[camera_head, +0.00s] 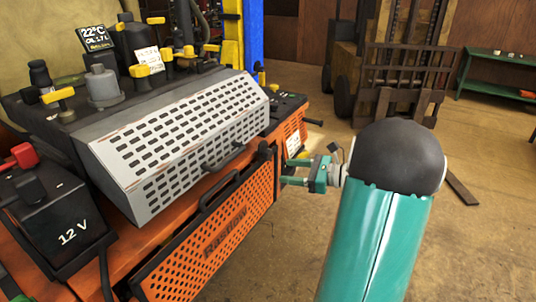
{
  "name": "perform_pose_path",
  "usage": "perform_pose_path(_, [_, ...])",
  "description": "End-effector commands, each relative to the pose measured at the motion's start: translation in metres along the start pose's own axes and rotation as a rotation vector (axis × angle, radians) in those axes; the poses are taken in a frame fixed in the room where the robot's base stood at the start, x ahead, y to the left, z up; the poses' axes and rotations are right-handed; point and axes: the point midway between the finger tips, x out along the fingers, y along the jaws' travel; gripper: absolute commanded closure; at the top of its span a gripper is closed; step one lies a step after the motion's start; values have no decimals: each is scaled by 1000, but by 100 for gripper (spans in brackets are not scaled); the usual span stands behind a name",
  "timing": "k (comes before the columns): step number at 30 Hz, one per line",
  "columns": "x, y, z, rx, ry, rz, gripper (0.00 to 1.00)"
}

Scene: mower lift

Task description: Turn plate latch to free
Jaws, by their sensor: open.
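An orange perforated plate (205,240) with a black handle (220,190) hangs on the front side of the orange machine. A small dark fitting (265,153) sits at the plate's upper right corner; I cannot tell for sure whether it is the plate latch, nor which way it is turned. My gripper (284,172) is open, with its green fingers pointing left at the plate's right edge, just below that fitting. I see nothing between the fingers. Whether the fingertips touch the machine is too small to tell.
A grey slotted guard (190,135) with a black handle stands above the plate. A black 12 V battery (60,225) is at the left. A dark lever (313,122) sticks out behind my gripper. A forklift (385,70) and green bench (495,75) stand behind; open floor lies right.

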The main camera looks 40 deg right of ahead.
Motion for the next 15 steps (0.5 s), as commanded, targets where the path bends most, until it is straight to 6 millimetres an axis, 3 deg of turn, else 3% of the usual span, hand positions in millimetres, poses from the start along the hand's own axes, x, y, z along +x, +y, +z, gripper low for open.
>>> perform_pose_path(1, [-20, -17, -11, 52, -41, -62, 43])
perform_pose_path(3, [-38, -32, -18, 99, -90, -122, 43])
perform_pose_path(6, [-52, -43, -24, 134, -128, -167, 43])
perform_pose_path(10, [-47, -47, -24, 140, -138, -175, 43])
perform_pose_path(15, [-21, -52, -20, 138, -136, -171, 43])
